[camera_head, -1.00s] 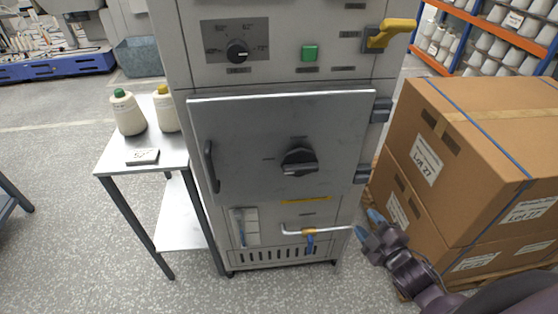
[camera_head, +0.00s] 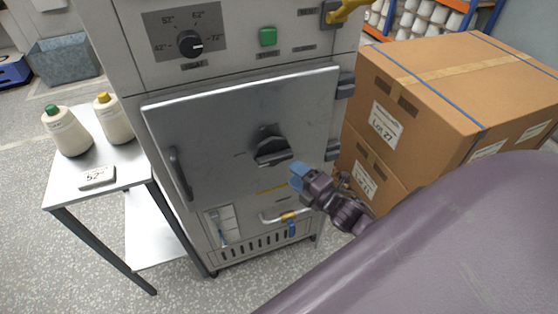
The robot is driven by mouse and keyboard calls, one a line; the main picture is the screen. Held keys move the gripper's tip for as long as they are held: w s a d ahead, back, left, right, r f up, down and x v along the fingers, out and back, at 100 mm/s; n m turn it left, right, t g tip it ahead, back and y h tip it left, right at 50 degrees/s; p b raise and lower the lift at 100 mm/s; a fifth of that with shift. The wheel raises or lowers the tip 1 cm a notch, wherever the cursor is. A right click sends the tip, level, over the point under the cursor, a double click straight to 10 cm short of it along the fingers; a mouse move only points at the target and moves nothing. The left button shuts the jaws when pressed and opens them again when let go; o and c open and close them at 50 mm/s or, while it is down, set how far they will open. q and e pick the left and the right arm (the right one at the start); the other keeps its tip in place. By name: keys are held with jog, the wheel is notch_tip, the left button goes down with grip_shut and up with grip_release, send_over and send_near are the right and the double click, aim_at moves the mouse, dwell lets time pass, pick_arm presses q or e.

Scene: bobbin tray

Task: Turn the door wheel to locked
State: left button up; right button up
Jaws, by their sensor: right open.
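The door wheel is a dark round knob with a bar grip (camera_head: 272,149) on the grey cabinet door (camera_head: 220,125), right of the door's middle. Its bar lies nearly level, with a slight tilt. Small labels beside it are too small to read. My right gripper (camera_head: 298,176), with blue fingertips, is open and empty, below and right of the wheel, apart from it in the picture. My right arm covers the lower right. My left gripper is not in view.
A dial (camera_head: 190,44), a green button (camera_head: 267,37) and a yellow handle (camera_head: 343,11) are above the door. A side table (camera_head: 132,170) with two bobbins stands left. Stacked cartons (camera_head: 450,85) stand close on the right. A bent pipe (camera_head: 270,217) is below the door.

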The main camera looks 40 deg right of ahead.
aim_at(279, 161)
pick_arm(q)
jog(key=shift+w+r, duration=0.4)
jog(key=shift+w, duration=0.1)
pick_arm(e)
jog(key=w, duration=0.4)
jog(key=w+a, duration=0.1)
jog(key=w, duration=0.1)
jog(key=shift+w, duration=0.4)
grip_shut()
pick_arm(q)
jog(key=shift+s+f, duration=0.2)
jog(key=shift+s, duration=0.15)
